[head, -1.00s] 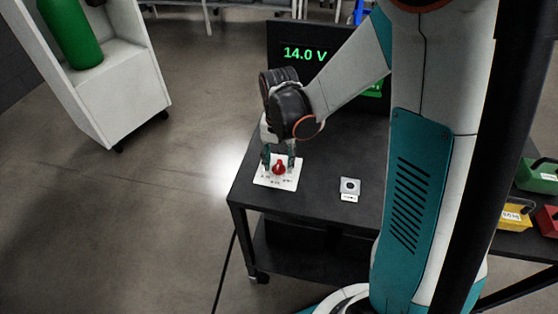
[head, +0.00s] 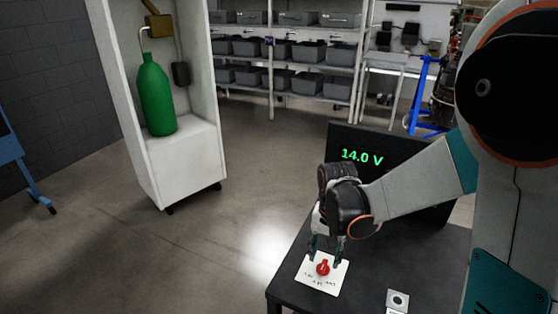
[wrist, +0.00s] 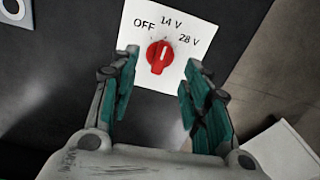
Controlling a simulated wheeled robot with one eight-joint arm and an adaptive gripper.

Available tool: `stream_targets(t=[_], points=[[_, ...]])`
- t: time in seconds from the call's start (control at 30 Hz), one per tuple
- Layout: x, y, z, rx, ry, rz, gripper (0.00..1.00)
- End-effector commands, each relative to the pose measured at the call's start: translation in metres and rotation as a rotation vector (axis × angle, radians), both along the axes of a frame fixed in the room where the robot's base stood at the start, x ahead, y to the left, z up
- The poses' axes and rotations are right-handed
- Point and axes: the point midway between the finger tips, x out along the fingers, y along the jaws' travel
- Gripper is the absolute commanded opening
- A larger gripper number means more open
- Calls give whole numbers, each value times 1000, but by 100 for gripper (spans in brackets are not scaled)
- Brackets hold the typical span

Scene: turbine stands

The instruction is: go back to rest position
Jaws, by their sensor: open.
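A red rotary knob (head: 323,268) stands on a white card (head: 312,283) at the table's left end. The wrist view shows the knob (wrist: 160,57) with its pale mark towards the 14 V label; OFF and 28 V are on either side. The black display (head: 405,180) behind reads 14.0 V in green. My gripper (head: 326,256) is over the knob, pointing down. In the wrist view its teal fingers (wrist: 161,66) are spread apart, with the knob visible between and beyond their tips and nothing held.
The black table (head: 372,272) also carries a small plate with a round button (head: 398,300). A white cabinet (head: 190,170) with a green gas cylinder (head: 156,95) stands left. Shelves with grey bins (head: 292,82) are at the back. Floor between cabinet and table is clear.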

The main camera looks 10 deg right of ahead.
Motion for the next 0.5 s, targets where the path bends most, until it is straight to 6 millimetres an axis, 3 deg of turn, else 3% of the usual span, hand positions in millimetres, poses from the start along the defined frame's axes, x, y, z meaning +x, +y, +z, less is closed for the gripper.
stream_targets(t=[0.17,0.5], points=[[-6,0,16,0,-31,26,43],[-36,0,80,-14,-183,150,43]])
